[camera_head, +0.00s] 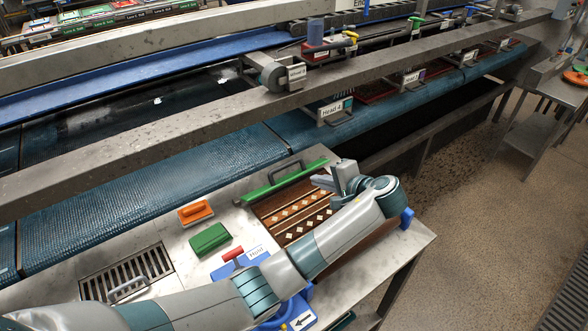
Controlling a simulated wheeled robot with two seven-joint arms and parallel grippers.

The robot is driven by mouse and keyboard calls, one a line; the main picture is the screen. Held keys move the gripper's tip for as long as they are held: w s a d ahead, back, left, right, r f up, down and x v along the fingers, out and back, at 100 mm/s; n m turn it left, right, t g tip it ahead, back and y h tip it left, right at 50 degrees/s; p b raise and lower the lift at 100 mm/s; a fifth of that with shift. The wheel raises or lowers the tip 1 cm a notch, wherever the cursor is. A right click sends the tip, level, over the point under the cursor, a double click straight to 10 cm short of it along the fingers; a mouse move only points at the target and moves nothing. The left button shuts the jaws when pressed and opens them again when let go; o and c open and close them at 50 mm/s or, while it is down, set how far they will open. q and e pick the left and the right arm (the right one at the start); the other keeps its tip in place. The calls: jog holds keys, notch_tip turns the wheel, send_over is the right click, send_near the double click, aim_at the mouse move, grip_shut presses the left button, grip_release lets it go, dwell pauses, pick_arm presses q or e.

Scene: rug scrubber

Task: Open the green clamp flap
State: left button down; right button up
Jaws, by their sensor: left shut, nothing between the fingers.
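The green clamp flap (268,190) is a long narrow green bar. It lies slanted along the far edge of a brown patterned rug (280,212) on the metal table. A dark bracket-like handle (284,171) shows beside the bar. My left gripper (318,183) is shut and empty, over the rug's far right part, just to the near side of the bar's right end. I cannot tell whether it touches the bar or the rug. My left forearm hides the rug's near right part. My right gripper is not in view.
An orange-handled tool (195,212), a green block-shaped brush (209,239) and a blue tool with a red handle (233,254) lie left of the rug. A drain grate (127,276) is set in the table. A blue conveyor (180,180) and steel beam (200,137) run behind.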

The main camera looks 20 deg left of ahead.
pick_arm(q)
jog(key=p+x, duration=0.1)
jog(key=x, duration=0.3)
jog(key=r+p+x, duration=0.1)
jog(key=p+x, duration=0.1)
jog(key=x, duration=0.2)
jog(key=a+p+x, duration=0.1)
jog(key=p+x, duration=0.1)
jog(key=x, duration=0.3)
jog(key=shift+w+r, duration=0.2)
jog(key=shift+r, duration=0.15)
jog(key=shift+w+r+b, duration=0.1)
jog(key=shift+b, duration=0.25)
dwell(0.5)
